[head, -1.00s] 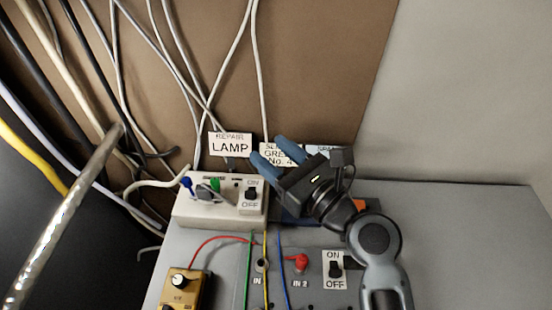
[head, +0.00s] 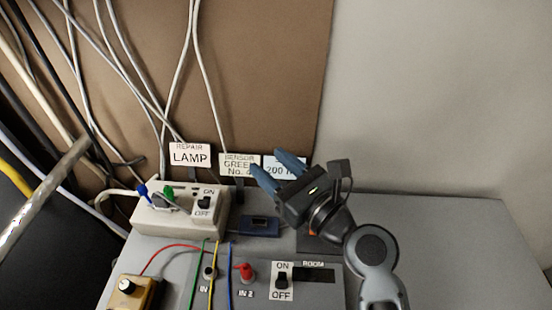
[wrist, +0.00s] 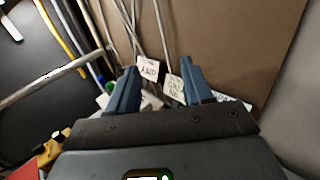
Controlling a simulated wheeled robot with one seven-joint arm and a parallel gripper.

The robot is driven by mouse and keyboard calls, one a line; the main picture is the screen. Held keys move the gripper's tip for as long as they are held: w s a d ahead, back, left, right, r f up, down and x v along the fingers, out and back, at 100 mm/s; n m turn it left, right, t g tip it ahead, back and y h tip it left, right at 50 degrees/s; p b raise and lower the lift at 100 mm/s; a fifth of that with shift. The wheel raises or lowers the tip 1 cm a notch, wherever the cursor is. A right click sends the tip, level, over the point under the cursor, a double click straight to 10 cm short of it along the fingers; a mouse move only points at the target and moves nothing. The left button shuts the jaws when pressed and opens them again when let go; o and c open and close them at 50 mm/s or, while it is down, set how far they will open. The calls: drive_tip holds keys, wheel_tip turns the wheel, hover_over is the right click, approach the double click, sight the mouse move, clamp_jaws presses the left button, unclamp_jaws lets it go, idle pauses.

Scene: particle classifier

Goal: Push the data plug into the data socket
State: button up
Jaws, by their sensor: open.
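My gripper (head: 270,164) is open with its two blue fingers apart, in front of the signs at the back of the grey bench. Nothing shows between the fingers in the wrist view (wrist: 159,68). A small dark blue block (head: 259,226) lies on the bench, left of and below my gripper; I cannot tell whether it is the data plug or the socket. A red plug (head: 245,272) stands on the grey panel by the IN 2 label. I cannot make out a data label on anything.
A white switch box (head: 178,217) with blue and green plugs stands left of the blue block. Several cables hang behind it. A yellow-brown box (head: 135,292) is at front left, and an ON/OFF switch (head: 282,281) is on the panel. The bench's right side (head: 450,235) is clear.

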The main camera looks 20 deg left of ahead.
wheel_tip(320, 180, down, 16)
drive_tip(key=shift+d+r+b, duration=0.1)
drive_tip(key=shift+r+b, duration=0.1)
drive_tip(key=shift+b, duration=0.8)
drive_tip(key=v, duration=0.7)
drive_tip(key=shift+s+d+b, duration=0.15)
drive_tip(key=shift+d+b, duration=0.15)
drive_tip(key=shift+b, duration=0.05)
wheel_tip(320, 180, up, 7)
drive_tip(key=s+d+p, duration=0.1)
drive_tip(key=d, duration=0.1)
drive_tip(key=shift+f+t+h, duration=0.25)
drive_tip(key=shift+t+h, duration=0.05)
drive_tip(key=shift+h, duration=0.1)
